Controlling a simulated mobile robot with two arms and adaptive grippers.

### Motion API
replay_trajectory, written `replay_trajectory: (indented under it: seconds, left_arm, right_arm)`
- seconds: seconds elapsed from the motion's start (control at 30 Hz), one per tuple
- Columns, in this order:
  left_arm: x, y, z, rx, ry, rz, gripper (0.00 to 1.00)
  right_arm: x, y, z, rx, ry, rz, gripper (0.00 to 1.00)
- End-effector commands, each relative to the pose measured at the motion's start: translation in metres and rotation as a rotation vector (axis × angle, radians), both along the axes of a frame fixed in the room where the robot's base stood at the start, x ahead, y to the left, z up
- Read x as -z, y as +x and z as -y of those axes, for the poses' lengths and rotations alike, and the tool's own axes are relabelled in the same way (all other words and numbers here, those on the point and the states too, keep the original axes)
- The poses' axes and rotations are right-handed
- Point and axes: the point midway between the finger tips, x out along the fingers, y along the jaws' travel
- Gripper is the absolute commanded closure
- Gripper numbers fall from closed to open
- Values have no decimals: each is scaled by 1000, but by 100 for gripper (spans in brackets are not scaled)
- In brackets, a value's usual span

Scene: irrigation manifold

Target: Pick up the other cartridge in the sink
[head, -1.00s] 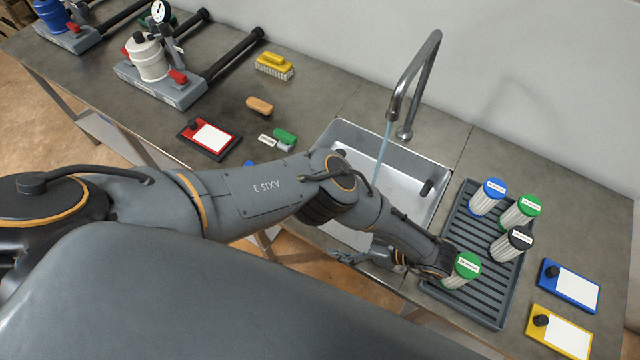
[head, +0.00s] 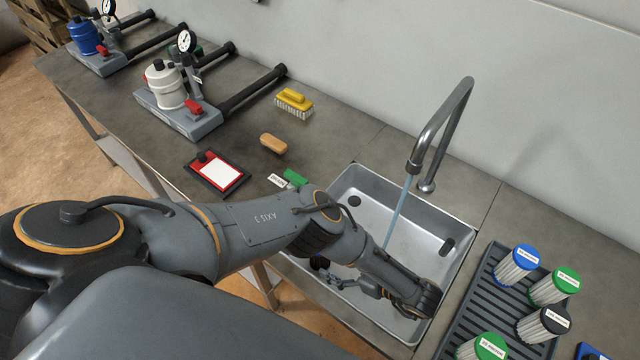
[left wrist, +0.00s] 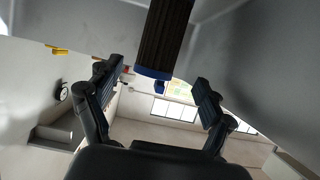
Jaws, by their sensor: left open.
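In the left wrist view a dark brown, ribbed cartridge (left wrist: 166,35) with a blue end cap reaches down from the top edge. My left gripper (left wrist: 157,80) is open, with one finger on each side of the cap's line. I cannot tell whether the fingers touch the cartridge. In the head view my left gripper (head: 335,273) is low over the front left of the metal sink (head: 395,215), pointing left. My right gripper is not in view.
A faucet (head: 440,130) runs water into the sink, close behind my forearm. Right of the sink a grey ribbed rack (head: 485,310) holds several upright white cartridges with coloured caps. A sponge (head: 273,144), a brush (head: 294,103) and a red-framed card (head: 216,173) lie left.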

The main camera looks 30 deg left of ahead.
Motion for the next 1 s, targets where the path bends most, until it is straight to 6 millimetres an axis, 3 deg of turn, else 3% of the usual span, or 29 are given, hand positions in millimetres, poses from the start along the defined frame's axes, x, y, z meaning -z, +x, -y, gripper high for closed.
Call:
replay_trajectory:
  seconds: [0.27, 0.53, 0.87, 1.0]
  left_arm:
    - [10, 1, -21, -1, -1, -2, 19]
    - [26, 6, -56, -1, -1, -2, 19]
    - [27, 8, -62, 1, -1, 1, 19]
    - [27, 8, -62, 1, -1, 1, 47]
  right_arm:
    - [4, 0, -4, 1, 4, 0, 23]
    - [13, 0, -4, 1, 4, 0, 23]
    - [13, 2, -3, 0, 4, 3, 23]
    - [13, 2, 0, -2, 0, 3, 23]
